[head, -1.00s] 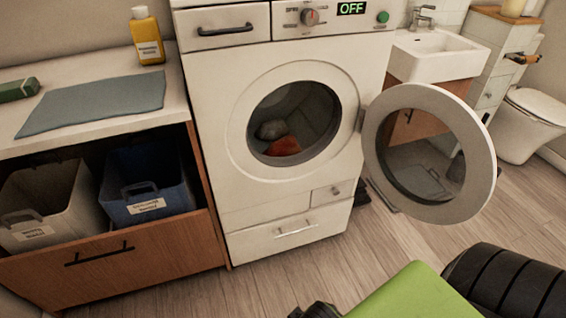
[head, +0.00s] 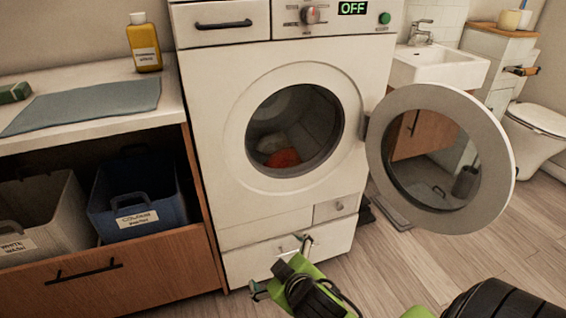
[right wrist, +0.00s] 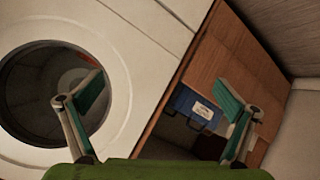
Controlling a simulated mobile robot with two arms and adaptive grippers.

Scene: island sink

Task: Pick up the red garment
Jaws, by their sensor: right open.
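The red garment (head: 285,158) lies low inside the drum of the white washing machine (head: 240,205), seen through its round opening. A pale grey garment (head: 270,143) lies beside it. The round door (head: 497,150) is swung open to the right. My right gripper (head: 281,268) is open and empty, low in front of the machine's bottom drawer, below the opening. In the right wrist view its two fingers (right wrist: 165,95) are spread apart. There the drum opening is at left, and the left finger partly hides its contents. My left gripper is not in view.
A blue bin (head: 140,200) and a grey bin (head: 45,215) sit in a wooden drawer (head: 120,275) at left. A yellow bottle (head: 144,45) stands on the counter above. A sink (head: 440,68) and toilet (head: 540,125) are at the back right.

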